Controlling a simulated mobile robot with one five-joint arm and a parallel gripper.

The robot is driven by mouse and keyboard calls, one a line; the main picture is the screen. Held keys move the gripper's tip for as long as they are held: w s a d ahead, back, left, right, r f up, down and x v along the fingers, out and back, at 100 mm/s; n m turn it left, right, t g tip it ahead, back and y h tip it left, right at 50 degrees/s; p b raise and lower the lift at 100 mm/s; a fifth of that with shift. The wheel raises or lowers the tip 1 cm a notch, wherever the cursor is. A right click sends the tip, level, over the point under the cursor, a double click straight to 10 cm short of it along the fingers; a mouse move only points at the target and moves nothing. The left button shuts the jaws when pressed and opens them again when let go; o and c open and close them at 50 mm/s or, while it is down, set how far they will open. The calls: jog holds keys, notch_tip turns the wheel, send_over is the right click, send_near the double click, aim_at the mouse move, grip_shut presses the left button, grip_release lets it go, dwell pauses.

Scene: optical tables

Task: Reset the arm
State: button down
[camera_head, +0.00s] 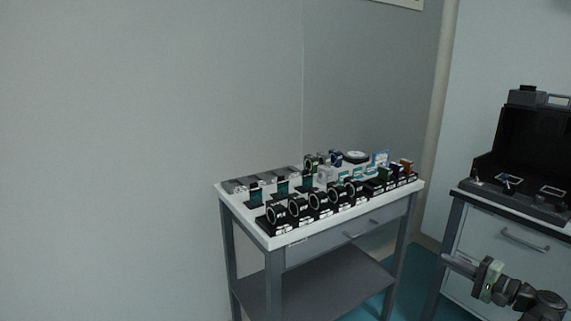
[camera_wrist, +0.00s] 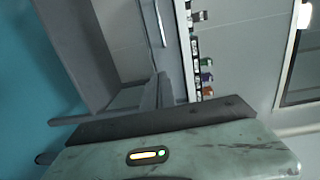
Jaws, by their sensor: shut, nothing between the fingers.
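My arm shows at the lower right of the head view, in front of the cabinet, and my gripper (camera_head: 458,262) points left from it. Its pale fingers look closed together, with nothing visible between them. In the wrist view, the greenish, worn gripper housing (camera_wrist: 215,150) with a small lit indicator fills the bottom, and a dark bar lies along its upper edge. The fingertips cannot be made out there. My gripper appears apart from the table and the cabinet.
A grey table (camera_head: 288,239) with a drawer and lower shelf stands at centre, its top crowded with black-ringed optics and small mounts. At right, a cabinet (camera_head: 505,262) bears an open black case (camera_head: 540,145). Teal floor (camera_head: 418,285) shows between them. A pale pipe (camera_head: 441,100) runs up the wall.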

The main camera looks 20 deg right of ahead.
jog(key=w+a+r+n+g+y+p, duration=0.1)
jog(key=w+a+r+n+g+p, duration=0.15)
jog(key=w+a+g+p, duration=0.75)
jog(key=w+a+r+n+t+y+p, duration=0.15)
jog(key=a+n+p, duration=0.4)
jog(key=a, duration=0.95)
jog(key=s+a+r+n+g+h+p, duration=0.1)
jog(key=a+r+n+g+h+p, duration=0.2)
jog(key=a+p, duration=0.7)
jog(key=s+a+r+n+g+h+p, duration=0.1)
jog(key=a+r+n+g+h+p, duration=0.2)
jog(key=a+r+p, duration=0.4)
jog(key=a+g+h+p, duration=0.1)
jog(key=a+g+p, duration=0.1)
jog(key=a+p, duration=0.2)
jog(key=shift+s+a+r, duration=0.2)
jog(key=shift+a+r, duration=0.2)
jog(key=shift+a, duration=1.3)
jog(key=shift+h, duration=0.25)
